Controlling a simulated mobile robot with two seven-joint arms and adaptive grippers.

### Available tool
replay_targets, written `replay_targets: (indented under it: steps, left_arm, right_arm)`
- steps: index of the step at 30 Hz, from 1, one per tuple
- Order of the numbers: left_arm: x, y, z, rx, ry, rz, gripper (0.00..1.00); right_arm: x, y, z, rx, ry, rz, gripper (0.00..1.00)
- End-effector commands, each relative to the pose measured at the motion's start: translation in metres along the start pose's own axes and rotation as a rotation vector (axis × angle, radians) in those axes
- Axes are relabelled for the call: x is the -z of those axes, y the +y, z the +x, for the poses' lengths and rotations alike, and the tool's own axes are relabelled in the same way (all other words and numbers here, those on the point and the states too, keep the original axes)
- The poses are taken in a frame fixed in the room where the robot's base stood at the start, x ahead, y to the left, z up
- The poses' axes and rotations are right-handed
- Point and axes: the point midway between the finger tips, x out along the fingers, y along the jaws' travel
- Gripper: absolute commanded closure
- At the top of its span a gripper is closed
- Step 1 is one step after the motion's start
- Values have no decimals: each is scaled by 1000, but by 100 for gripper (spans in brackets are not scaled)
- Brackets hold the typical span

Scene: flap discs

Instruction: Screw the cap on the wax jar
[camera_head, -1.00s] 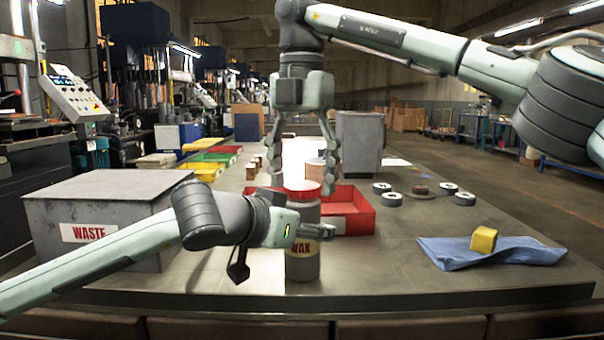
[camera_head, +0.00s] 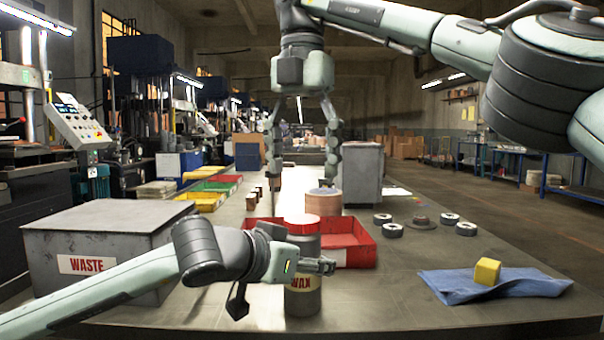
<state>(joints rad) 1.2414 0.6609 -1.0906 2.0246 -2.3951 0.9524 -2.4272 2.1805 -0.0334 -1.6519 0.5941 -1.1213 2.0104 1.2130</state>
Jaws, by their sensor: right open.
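The wax jar (camera_head: 303,302) is a grey cylinder standing upright on the table, with its label partly covered.
A grey waste box (camera_head: 87,264) stands at the left. A red tray (camera_head: 360,247) lies behind the jar. Several discs (camera_head: 392,230) lie to the right. A yellow block (camera_head: 487,271) rests on a blue cloth (camera_head: 455,287). The table (camera_head: 395,285) between jar and cloth is clear.

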Motion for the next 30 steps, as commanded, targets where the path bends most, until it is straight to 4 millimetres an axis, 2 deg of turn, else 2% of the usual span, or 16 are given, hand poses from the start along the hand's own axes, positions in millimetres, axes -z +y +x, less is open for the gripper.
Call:
replay_targets:
  steps: [6,7,14,24,26,30]
  left_arm:
    - [1,0,0,0,1,0,100]
    - [1,0,0,0,1,0,56]
    - [0,0,0,0,1,0,28]
    - [0,0,-2,0,1,0,28]
    - [1,0,-7,0,2,1,28]
    - [1,-1,-30,1,3,1,28]
  right_arm:
    - [0,0,0,0,0,-1,30]
    - [0,0,0,0,0,0,30]
    - [0,0,0,0,0,0,30]
    - [0,0,0,0,0,0,30]
    - [0,0,0,0,0,0,30]
    - [0,0,0,0,0,0,30]
